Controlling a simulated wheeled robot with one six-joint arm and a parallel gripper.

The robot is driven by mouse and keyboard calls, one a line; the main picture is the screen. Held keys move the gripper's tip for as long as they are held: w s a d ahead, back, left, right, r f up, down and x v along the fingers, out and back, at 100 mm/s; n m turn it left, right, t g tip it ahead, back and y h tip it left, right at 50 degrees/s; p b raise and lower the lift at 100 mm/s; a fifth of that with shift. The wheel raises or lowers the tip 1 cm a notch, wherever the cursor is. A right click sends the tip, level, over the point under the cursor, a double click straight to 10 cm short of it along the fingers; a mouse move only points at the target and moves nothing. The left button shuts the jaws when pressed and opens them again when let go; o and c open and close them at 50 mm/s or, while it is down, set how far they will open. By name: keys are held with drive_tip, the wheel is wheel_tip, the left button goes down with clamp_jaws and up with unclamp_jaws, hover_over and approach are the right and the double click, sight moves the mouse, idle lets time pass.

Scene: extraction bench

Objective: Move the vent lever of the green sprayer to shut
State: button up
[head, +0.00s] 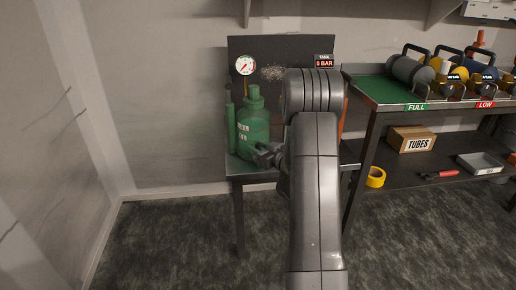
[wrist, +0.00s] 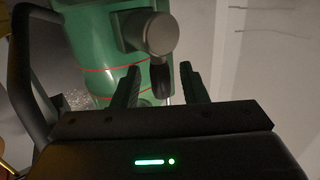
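The green sprayer (head: 254,128) stands upright on the small bench at the centre left in the head view. Its green body (wrist: 96,50) with red lines fills the upper left of the wrist view. A grey round knob (wrist: 161,33) sticks out from it, and a dark lever (wrist: 160,82), apparently the vent lever, extends from the knob. My gripper (wrist: 160,70) is open, with one finger on each side of the lever and gaps to both. In the head view my gripper (head: 266,155) is beside the sprayer's lower right. No shut marking is readable.
A pressure gauge (head: 245,65) and a "TANK 0 BAR" display (head: 324,61) are on the dark back panel (head: 285,48). A green cylinder (head: 230,128) stands left of the sprayer. My arm hides the bench's right part. A shelf (head: 440,98) with several canisters stands to the right.

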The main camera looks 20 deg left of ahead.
drive_tip(key=shift+d, duration=0.1)
drive_tip(key=f+p+v, duration=0.1)
drive_tip(key=p+v, duration=0.1)
drive_tip(key=v, duration=1.1)
drive_tip(key=shift+s+d+r+p, duration=0.2)
drive_tip(key=shift+d+r+p, duration=0.1)
drive_tip(key=shift+r+p, duration=0.15)
drive_tip(key=b+x, duration=0.3)
drive_tip(key=x, duration=1.1)
drive_tip(key=shift+r, duration=0.1)
